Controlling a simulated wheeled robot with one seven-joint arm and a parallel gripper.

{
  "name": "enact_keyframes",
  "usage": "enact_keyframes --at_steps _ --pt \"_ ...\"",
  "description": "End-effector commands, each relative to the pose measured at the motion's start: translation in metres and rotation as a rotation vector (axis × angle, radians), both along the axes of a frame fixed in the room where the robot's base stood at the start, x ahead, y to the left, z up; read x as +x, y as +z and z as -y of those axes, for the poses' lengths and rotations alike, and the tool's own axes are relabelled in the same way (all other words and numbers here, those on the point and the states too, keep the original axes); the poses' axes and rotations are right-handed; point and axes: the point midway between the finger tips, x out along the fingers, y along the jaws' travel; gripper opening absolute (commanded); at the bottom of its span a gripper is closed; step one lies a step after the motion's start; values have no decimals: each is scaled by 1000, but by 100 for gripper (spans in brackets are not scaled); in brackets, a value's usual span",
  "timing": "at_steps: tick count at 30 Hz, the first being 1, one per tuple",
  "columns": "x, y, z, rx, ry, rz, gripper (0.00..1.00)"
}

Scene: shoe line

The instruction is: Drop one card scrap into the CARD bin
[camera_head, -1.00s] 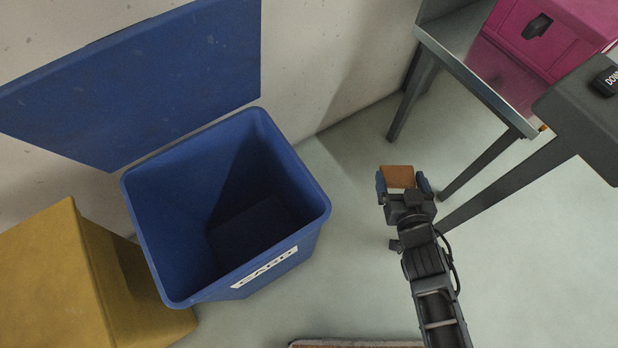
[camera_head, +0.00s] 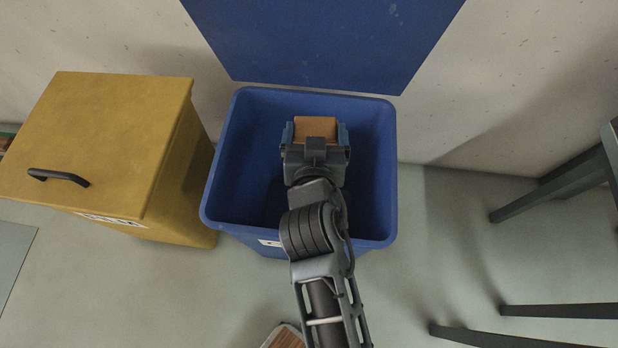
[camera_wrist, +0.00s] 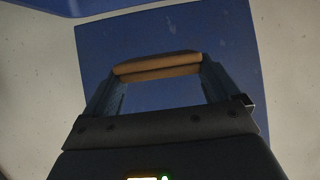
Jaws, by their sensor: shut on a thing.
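My gripper (camera_head: 315,133) is shut on a brown card scrap (camera_head: 316,126). In the head view it is over the open mouth of the blue CARD bin (camera_head: 222,165). The scrap is apart from the bin's walls in that view; its exact height above the rim is hard to tell. The bin's front label is mostly hidden by my arm. In the wrist view the scrap (camera_wrist: 157,66) spans between my fingertips, with a blue panel behind it.
The bin's raised blue lid (camera_head: 325,45) stands at the wall behind it. A yellow bin (camera_head: 110,140) with a shut lid and a black handle is close on the left. Dark table legs (camera_head: 555,190) are at the right, with clear floor between.

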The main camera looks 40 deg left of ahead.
Motion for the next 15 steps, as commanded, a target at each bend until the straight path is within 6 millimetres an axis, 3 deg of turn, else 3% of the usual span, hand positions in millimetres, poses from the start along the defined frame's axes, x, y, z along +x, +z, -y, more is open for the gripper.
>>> enact_keyframes --at_steps 7,15 --pt "-4 -7 -6 -1 10 0 62" --pt "-4 -36 -6 1 9 1 62"
